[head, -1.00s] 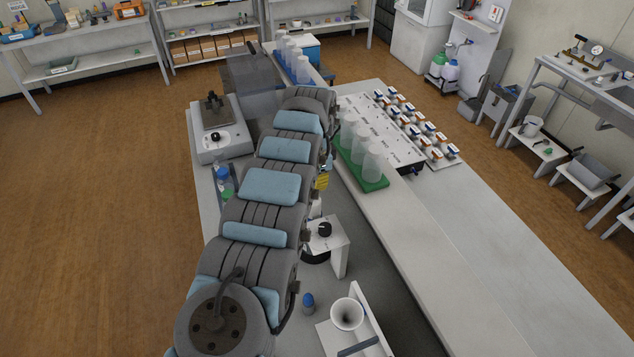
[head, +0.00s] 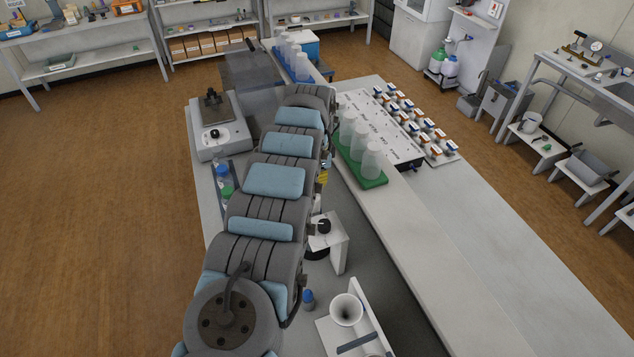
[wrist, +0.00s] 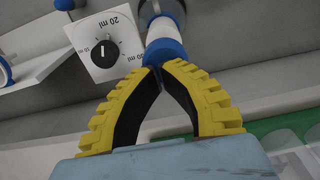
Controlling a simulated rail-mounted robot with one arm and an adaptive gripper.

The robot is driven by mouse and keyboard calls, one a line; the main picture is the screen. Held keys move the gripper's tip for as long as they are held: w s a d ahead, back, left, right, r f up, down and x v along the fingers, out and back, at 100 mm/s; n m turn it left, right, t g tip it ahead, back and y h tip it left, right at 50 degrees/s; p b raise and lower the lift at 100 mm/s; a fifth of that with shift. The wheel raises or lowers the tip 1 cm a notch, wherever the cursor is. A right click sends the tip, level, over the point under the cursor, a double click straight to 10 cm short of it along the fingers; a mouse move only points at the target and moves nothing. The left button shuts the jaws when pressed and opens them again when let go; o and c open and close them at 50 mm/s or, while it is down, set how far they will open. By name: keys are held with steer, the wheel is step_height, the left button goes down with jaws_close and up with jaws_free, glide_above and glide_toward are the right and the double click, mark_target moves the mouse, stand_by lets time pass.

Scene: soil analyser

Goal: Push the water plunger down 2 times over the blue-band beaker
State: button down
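In the wrist view, a white cylinder with a blue cap (wrist: 165,51), which looks like the water plunger, stands by a white dial plate marked in ml (wrist: 105,45). My gripper (wrist: 160,68) has its yellow, black-lined fingers together at the tips, right at the edge of the blue cap; I cannot tell whether they touch it. Nothing shows between the fingers. In the head view, the dial stand (head: 337,245) shows beside my arm, which hides most of the gripper and plunger. I cannot make out the blue-band beaker for sure.
A green rack with clear bottles (head: 367,181) stands on the raised shelf to the right. A white funnel (head: 346,311) and a small blue-topped item (head: 308,299) are at the front. A scale-like device (head: 222,137) stands at the back left.

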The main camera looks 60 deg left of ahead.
step_height(320, 180, up, 2)
steer(key=shift+r, duration=0.1)
steer(key=shift+w+a+r, duration=0.1)
steer(key=shift+r, duration=0.05)
step_height(320, 180, up, 9)
steer(key=b, duration=0.2)
stand_by(1.0)
